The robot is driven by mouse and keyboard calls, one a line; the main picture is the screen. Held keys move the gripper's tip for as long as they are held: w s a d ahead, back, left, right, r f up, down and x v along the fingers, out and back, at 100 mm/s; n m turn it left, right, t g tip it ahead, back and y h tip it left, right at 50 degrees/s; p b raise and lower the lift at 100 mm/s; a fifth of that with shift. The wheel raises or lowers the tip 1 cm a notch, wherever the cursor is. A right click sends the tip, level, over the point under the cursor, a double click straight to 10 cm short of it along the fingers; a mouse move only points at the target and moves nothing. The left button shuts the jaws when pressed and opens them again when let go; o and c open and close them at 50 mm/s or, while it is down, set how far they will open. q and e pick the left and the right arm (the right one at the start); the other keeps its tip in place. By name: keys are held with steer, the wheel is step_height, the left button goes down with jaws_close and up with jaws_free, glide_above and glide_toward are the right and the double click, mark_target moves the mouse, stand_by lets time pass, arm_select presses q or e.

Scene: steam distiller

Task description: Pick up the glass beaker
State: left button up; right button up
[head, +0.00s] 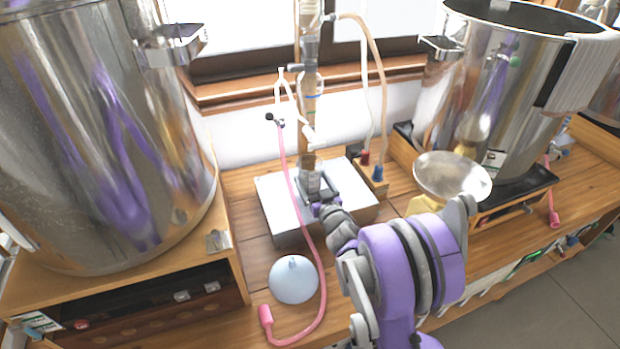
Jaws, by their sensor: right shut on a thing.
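The glass beaker (313,184) is a small clear vessel at the foot of the upright glass column (309,110), over the silver plate (285,211). My right gripper (318,206) reaches in from the lower right and is shut on the beaker at its near side. The fingertips are small and partly merge with the beaker. I cannot tell whether the beaker touches the plate. My left gripper is not in view.
Large steel pots stand left (95,130) and right (490,85). A pink hose (298,200) curls left of my arm beside a pale blue round object (294,279). A metal bowl (452,176) sits right of my wrist.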

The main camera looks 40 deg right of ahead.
steer(key=c, duration=0.3)
steer(key=shift+r, duration=0.1)
